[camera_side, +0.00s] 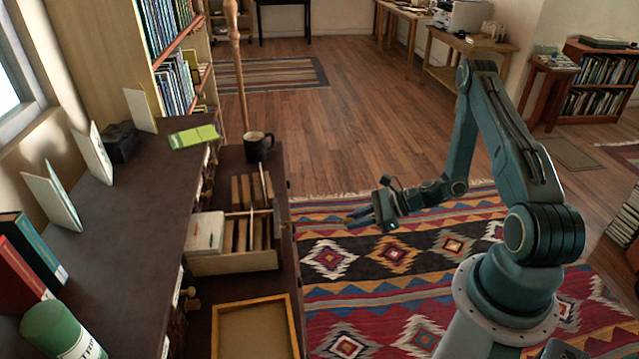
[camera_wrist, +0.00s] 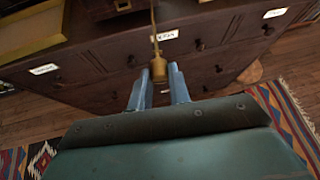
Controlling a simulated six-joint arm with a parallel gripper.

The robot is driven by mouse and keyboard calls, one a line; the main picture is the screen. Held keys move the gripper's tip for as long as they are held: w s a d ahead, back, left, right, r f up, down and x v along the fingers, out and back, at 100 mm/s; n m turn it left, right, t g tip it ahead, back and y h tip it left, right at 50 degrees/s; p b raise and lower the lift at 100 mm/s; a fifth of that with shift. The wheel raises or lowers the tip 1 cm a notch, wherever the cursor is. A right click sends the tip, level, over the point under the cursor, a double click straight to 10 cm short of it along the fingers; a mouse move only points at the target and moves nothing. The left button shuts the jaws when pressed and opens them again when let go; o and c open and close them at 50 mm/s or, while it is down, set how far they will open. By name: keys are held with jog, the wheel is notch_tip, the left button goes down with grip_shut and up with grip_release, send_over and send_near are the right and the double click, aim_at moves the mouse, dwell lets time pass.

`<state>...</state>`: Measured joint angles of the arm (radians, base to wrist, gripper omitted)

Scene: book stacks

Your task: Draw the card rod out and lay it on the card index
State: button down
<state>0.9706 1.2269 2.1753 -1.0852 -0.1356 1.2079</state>
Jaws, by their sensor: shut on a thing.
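In the wrist view, a brass knob with a thin rod, the card rod (camera_wrist: 158,68), sits between the fingertips of my gripper (camera_wrist: 159,82), which is shut on it. The rod runs up the picture, across the dark cabinet front; I cannot tell whether its far end is in anything. In the side view, my gripper (camera_side: 360,218) is above the patterned rug, apart from the cabinet, and the rod is too small to make out there. The card index (camera_side: 235,262), a wooden tray with white cards and slats, stands on the cabinet ledge to its left.
A black mug (camera_side: 258,147) stands behind the card index, near a tall wooden pole (camera_side: 238,70). A wood-framed tray (camera_side: 255,303) lies in front. Space above the rug (camera_side: 400,290) is free.

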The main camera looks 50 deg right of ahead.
jog(key=w+a+r+m, duration=0.1)
jog(key=w+a+r, duration=0.25)
jog(key=r, duration=0.45)
jog(key=w+a+r, duration=0.2)
jog(key=w+r, duration=0.2)
jog(key=r, duration=0.3)
jog(key=w+a+n+g+y, duration=0.1)
jog(key=w+a+n, duration=0.1)
jog(key=a, duration=0.9)
jog(key=w+a+n+g+y, duration=0.2)
jog(key=a+n, duration=0.2)
jog(key=a, duration=0.7)
jog(key=w+a+n+g+y, duration=0.1)
jog(key=w+a+n+g, duration=0.1)
jog(key=a, duration=0.9)
jog(key=shift+w+a+f+n+y, duration=0.15)
jog(key=shift+w+f+n+y, duration=0.15)
jog(key=shift+w+n, duration=0.1)
jog(key=shift+f, duration=0.1)
jog(key=shift+f, duration=2.15)
jog(key=c, duration=1.2)
grip_release()
jog(key=shift+c, duration=0.2)
